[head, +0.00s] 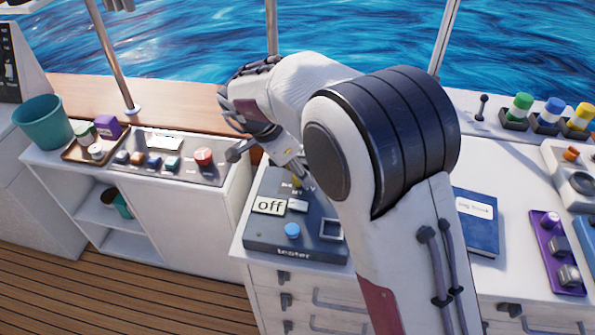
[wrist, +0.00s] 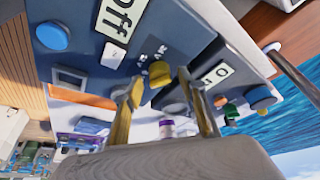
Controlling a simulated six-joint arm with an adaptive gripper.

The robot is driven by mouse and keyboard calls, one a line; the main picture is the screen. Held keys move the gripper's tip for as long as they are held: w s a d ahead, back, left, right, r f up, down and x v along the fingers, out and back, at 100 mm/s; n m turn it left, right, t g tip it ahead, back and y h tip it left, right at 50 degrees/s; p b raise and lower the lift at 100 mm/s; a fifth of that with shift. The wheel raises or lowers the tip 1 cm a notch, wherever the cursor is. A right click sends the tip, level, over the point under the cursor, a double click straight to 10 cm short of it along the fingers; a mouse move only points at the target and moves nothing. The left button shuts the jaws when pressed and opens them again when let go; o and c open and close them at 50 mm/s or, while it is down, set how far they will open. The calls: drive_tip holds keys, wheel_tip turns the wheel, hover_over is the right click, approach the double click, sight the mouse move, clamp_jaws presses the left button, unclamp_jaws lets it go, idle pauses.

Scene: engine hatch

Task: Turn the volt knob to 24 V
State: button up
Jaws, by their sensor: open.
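The dark blue tester box (head: 262,235) stands on the white counter, with an "off" display (head: 268,206), a blue button (head: 292,230) and a square-framed part (head: 332,229). The yellow volt knob (wrist: 160,73) shows in the wrist view on the panel; small marks beside it are too blurred to read. My gripper (wrist: 160,78) is open, one finger on each side of the knob, its tips close to it; I cannot tell whether they touch. In the head view my gripper (head: 292,168) reaches down over the box's far edge, and my arm hides the box's right part.
A lower counter to the left holds a panel of coloured buttons (head: 165,160), a tray (head: 85,151) and a teal bucket (head: 43,122). Right of my arm lie a blue book (head: 478,220) and a purple switch panel (head: 557,250). A second display (wrist: 212,80) shows beside the right finger.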

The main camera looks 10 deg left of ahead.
drive_tip(key=shift+w+d+f, duration=0.15)
drive_tip(key=shift+f, duration=0.4)
drive_tip(key=shift+c, duration=0.4)
drive_tip(key=c, duration=1)
drive_tip(key=shift+m, duration=0.4)
drive_tip(key=m, duration=0.2)
drive_tip(key=m+g+h, duration=0.1)
drive_tip(key=m, duration=0.1)
drive_tip(key=shift+w+g, duration=0.1)
drive_tip(key=shift+g, duration=0.2)
drive_tip(key=m+g, duration=0.1)
drive_tip(key=m, duration=0.2)
drive_tip(key=m+g, duration=0.1)
drive_tip(key=m, duration=0.2)
drive_tip(key=shift+w, duration=0.15)
